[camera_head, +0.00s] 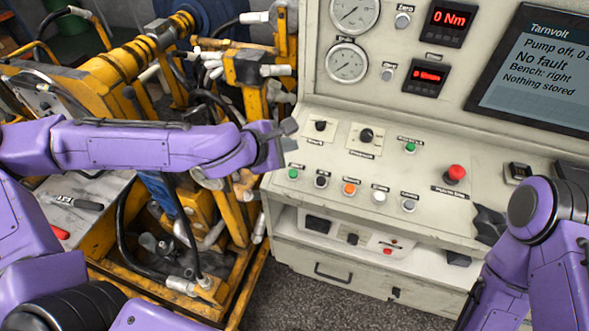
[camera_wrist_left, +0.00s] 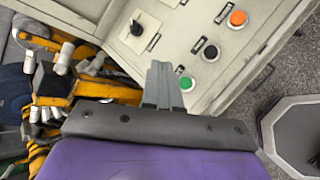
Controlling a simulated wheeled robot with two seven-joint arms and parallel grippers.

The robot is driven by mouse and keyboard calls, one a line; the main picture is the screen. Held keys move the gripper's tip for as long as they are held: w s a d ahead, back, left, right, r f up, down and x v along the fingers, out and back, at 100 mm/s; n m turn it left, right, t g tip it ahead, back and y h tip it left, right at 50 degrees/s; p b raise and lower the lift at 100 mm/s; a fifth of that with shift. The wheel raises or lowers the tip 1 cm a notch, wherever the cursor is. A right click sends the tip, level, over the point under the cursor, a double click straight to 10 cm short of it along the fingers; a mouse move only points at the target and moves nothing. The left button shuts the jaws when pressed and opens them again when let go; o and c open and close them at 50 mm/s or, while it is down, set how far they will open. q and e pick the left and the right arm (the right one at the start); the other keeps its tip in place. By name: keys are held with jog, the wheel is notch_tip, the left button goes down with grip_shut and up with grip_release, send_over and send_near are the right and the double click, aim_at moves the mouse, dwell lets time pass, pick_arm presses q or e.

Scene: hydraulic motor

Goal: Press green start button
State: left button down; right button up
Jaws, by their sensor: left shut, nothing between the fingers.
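A green button (camera_head: 293,174) is at the left end of the lower button row on the beige console. It also shows in the left wrist view (camera_wrist_left: 187,84), just right of my fingers. A second green button (camera_head: 410,147) sits higher, further right. Its small labels are unreadable, as are those of the row. My left gripper (camera_head: 289,128) is shut and empty at the console's left edge, and appears above the lower green button in the head view. Its closed fingers (camera_wrist_left: 162,72) look apart from the button. My right arm is at the right; its fingers are not clear.
Right of the lower green button are black, orange (camera_head: 349,188), white and grey buttons. A red mushroom button (camera_head: 455,174) stands further right. Knobs (camera_head: 366,136) are above. The yellow hydraulic rig (camera_head: 130,60) with hoses is at the left. The screen (camera_head: 535,75) reads "Pump off".

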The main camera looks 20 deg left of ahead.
pick_arm(q)
jog(key=b, duration=0.8)
send_over(293, 174)
jog(key=s, duration=0.2)
jog(key=f, duration=0.8)
jog(key=shift+w+a, duration=0.2)
jog(key=shift+w, duration=0.05)
jog(key=shift+w+f, duration=0.1)
jog(key=shift+f, duration=0.35)
jog(key=shift+f, duration=0.35)
jog(key=shift+w+f+b, duration=0.1)
jog(key=shift+f+b, duration=0.3)
jog(key=shift+b, duration=0.1)
dwell(0.6)
dwell(0.3)
jog(key=shift+r+p, duration=0.8)
jog(key=shift+p, duration=0.05)
